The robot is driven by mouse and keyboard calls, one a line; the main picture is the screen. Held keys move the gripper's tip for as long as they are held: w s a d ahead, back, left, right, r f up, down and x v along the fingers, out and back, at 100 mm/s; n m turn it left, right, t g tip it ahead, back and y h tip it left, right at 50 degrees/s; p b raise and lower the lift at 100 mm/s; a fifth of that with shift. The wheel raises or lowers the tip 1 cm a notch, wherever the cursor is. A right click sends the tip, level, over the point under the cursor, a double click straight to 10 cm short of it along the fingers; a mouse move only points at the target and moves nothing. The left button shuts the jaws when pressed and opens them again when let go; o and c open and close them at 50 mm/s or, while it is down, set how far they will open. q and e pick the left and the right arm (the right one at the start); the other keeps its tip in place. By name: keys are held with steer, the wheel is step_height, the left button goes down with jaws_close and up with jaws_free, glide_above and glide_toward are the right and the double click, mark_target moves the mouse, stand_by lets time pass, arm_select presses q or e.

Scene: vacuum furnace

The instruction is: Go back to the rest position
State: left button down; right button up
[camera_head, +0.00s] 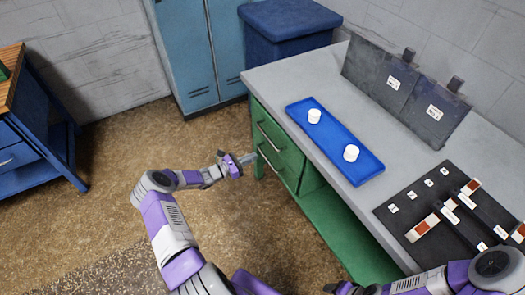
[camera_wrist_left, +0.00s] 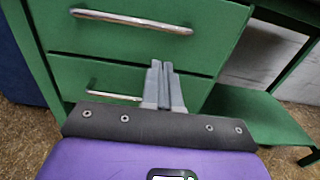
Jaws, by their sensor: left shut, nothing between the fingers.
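My left gripper (camera_head: 246,160) is in front of the green drawers of the workbench, at a lower height than the grey tabletop. In the left wrist view its two fingers (camera_wrist_left: 165,68) are together with nothing between them. Behind the fingers are the green drawer fronts (camera_wrist_left: 110,72) with metal handles. I cannot tell the exact gap between the fingertips and the drawers. My right arm comes in at the bottom right of the head view, in front of the bench. Its fingertips are not clearly visible.
The grey tabletop (camera_head: 290,80) bears a blue tray (camera_head: 335,140) with two white cylinders (camera_head: 314,116), a black board (camera_head: 400,215) with small parts, and dark panels (camera_head: 395,90). Blue lockers (camera_head: 200,50) stand behind. A blue cabinet (camera_head: 30,150) stands left. Brown floor between is clear.

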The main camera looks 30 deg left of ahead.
arm_select(q)
steer(key=s+d+f+m+g+h, duration=0.1)
steer(key=s+d+f+m+g, duration=0.2)
steer(key=d, duration=0.4)
steer(key=s+d+f+m+g+h+p, duration=0.1)
steer(key=s+d+f+m+g, duration=0.2)
steer(key=d, duration=0.5)
steer(key=s+d+f+m+g+h, duration=0.1)
steer(key=s+d+m+g, duration=0.3)
steer(key=d, duration=0.3)
steer(key=s+d+r+m+g+y+p, duration=0.1)
steer(key=s+d+m+g+y, duration=0.4)
steer(key=s+m, duration=1.2)
steer(key=d+y, duration=0.2)
steer(key=d, duration=0.2)
steer(key=shift+d+r+m, duration=0.15)
steer(key=shift+m, duration=0.15)
